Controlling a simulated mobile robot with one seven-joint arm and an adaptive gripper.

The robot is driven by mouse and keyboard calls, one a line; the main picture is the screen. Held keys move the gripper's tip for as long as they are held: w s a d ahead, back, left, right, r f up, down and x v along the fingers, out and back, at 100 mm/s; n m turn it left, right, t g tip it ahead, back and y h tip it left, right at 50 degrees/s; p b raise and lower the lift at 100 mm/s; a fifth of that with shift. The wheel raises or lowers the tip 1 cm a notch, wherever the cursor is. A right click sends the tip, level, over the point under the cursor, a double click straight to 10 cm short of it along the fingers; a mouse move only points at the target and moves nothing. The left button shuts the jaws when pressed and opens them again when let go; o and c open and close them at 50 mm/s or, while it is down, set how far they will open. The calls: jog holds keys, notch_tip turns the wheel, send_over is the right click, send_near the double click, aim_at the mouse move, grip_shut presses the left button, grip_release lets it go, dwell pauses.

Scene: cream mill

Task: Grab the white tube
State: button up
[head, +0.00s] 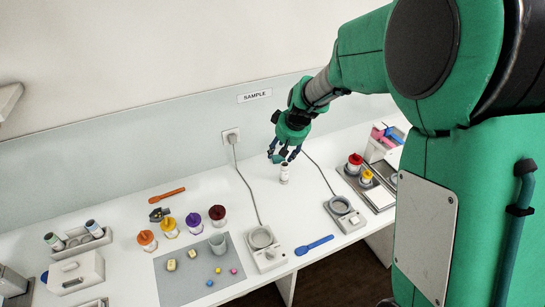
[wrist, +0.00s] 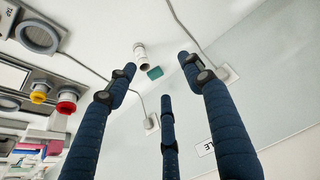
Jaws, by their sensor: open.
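A white tube (head: 284,173) with a dark band near its lower end stands upright on the white table, below my gripper. It also shows in the wrist view (wrist: 140,52), beyond the fingertips and nearer the left finger. My gripper (head: 284,156) has several dark blue fingers, spread open and empty just above the tube. In the wrist view the open fingers (wrist: 158,75) reach toward the table, with clear space between them. A small teal piece (wrist: 155,73) shows beside the tube there; I cannot tell what it is.
Lidded jars (head: 194,222) and a grey mat (head: 200,273) are at left. A rack (head: 80,243) holds other tubes. A tray with red and yellow jars (head: 355,163) is at right. Table around the tube is clear.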

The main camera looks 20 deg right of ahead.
jog(key=w+d+f+p, duration=0.4)
jog(key=w+d+f, duration=0.1)
jog(key=d+f, duration=0.1)
jog(key=shift+d+f+p, duration=0.2)
jog(key=shift+d+p, duration=0.1)
jog(key=shift+d, duration=0.6)
jog(key=shift+f, duration=0.15)
send_near(285, 163)
notch_tip(285, 163, down, 2)
jog(key=shift+s+a+f, duration=0.1)
jog(key=shift+a+f, duration=0.25)
jog(key=shift+a, duration=0.15)
jog(key=shift+p+x, duration=0.5)
jog(key=shift+x, duration=2.05)
